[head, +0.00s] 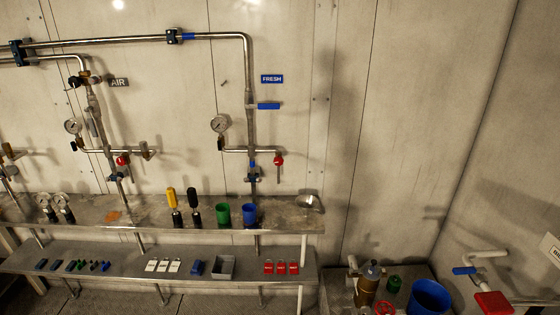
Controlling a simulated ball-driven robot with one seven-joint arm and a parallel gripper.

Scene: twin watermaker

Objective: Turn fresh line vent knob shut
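The fresh line is a steel pipe (250,70) that drops down the wall beside the blue FRESH label (272,79). A blue lever handle (268,106) sits on it, level and pointing right. Lower down, a side branch carries a round gauge (219,124) on the left and a small red knob (278,160) on the right, above a short downward outlet. This red knob looks like the vent knob; its open or shut position is too small to tell. My gripper is not in view, and nothing touches the knob.
The AIR line has a similar red knob (122,160) to the left. Below, a steel shelf (140,212) holds green (222,214) and blue (249,214) cups and two upright handled tools. A lower shelf (120,258) holds small parts. A blue bucket (429,298) stands lower right.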

